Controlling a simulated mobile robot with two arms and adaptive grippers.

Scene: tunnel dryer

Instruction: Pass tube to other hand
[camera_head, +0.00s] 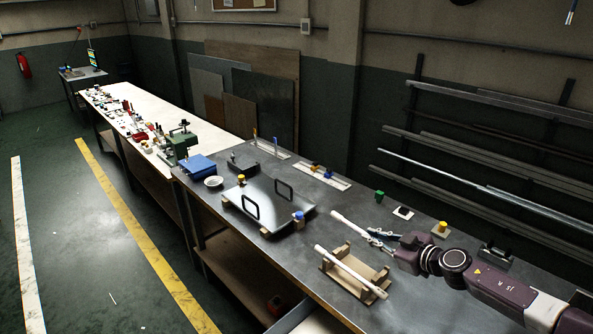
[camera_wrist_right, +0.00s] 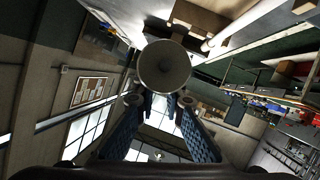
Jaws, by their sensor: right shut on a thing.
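A white tube (camera_head: 348,224) is held by my right gripper (camera_head: 376,238) above the dark bench top. The tube reaches out to the left of the fingers. In the right wrist view my right gripper (camera_wrist_right: 160,101) has its two fingertips at the tube's round grey end (camera_wrist_right: 165,66), which faces the camera. A second white tube (camera_head: 350,270) lies across a wooden cradle (camera_head: 377,271) in front of the held one. My left gripper is in neither view.
A dark tray-like plate with two black handles (camera_head: 268,206) lies left of the cradle. A blue box (camera_head: 195,166) and a white bowl (camera_head: 213,182) stand farther back. Small blocks (camera_head: 440,228) sit near my right arm. Metal bars (camera_head: 470,172) rack along the wall.

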